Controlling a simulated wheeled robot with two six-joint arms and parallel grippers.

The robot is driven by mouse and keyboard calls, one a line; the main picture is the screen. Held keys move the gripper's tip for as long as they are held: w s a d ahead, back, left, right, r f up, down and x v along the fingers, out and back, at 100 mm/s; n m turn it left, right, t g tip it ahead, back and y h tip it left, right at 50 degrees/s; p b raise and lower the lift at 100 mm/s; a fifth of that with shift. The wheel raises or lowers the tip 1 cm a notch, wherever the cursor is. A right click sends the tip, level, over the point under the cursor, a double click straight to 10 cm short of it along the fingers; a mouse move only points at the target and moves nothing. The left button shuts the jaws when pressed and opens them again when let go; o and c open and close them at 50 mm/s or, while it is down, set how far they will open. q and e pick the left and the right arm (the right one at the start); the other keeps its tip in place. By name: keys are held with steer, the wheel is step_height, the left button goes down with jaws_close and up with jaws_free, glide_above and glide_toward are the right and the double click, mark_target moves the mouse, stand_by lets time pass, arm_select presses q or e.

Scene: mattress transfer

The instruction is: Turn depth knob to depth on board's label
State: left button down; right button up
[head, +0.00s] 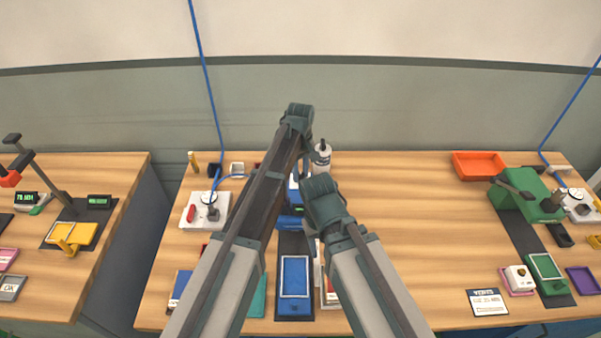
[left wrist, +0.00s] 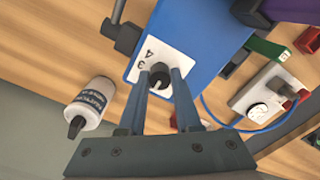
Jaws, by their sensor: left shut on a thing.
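The depth knob (left wrist: 159,77) is a dark round knob with a pale pointer mark on a white dial plate (left wrist: 146,58), seen in the left wrist view. The plate shows a 3 and another digit. It is on a blue machine (left wrist: 190,35), which shows partly behind my arms in the head view (head: 290,222). My left gripper (left wrist: 162,84) is shut on the knob, one finger on each side. In the head view my left gripper (head: 306,160) reaches down behind the machine. My right gripper is hidden; only its arm shows. A label card (head: 487,302) lies at the front right, its text too small to read surely.
A white bottle (left wrist: 89,103) stands close beside the knob, also in the head view (head: 322,160). A white gauge box (head: 206,210) with a blue cable stands left. A green machine (head: 525,195) and an orange tray (head: 479,165) are right. The table's middle right is clear.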

mark_target(300, 174)
arm_select(q)
steer(key=c, duration=0.6)
jaws_free()
steer(key=shift+r, duration=0.1)
step_height(300, 174, up, 14)
steer(key=p, duration=1.3)
steer(key=shift+f+p, duration=0.25)
steer(key=shift+p, duration=0.15)
